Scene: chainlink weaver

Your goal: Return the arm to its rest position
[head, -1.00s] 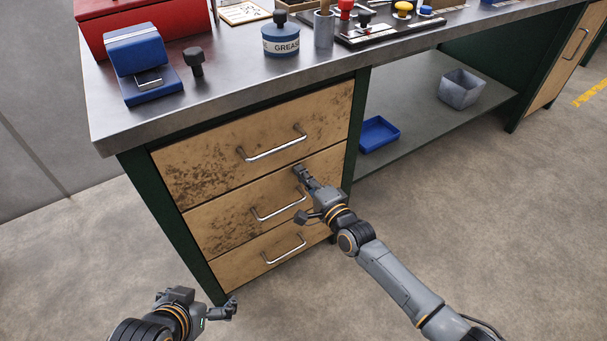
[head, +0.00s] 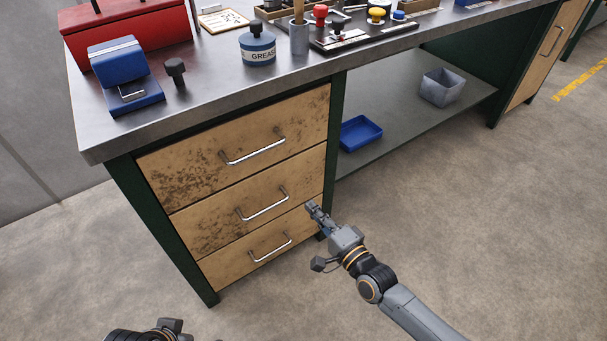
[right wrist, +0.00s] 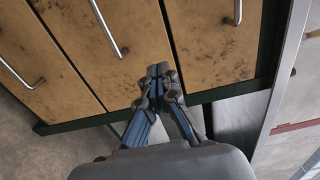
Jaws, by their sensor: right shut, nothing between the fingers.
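My right gripper (head: 314,208) is shut and empty in the head view, in front of the bench's drawers near their lower right corner. In the right wrist view its fingertips (right wrist: 160,72) meet, with drawer fronts behind them. I cannot tell the exact gap to the drawers. My left arm (head: 150,332) shows only partly at the bottom left of the head view; its fingers are outside the picture. The three wooden drawers (head: 250,185) look closed, each with a metal handle.
The workbench top (head: 215,85) holds a red toolbox (head: 130,35), a blue clamp-like block (head: 120,75), a grease tin (head: 258,46) and a board with coloured knobs (head: 365,35). A blue tray (head: 360,132) and a grey bin (head: 441,87) sit on the lower shelf. The floor (head: 500,230) at right is clear.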

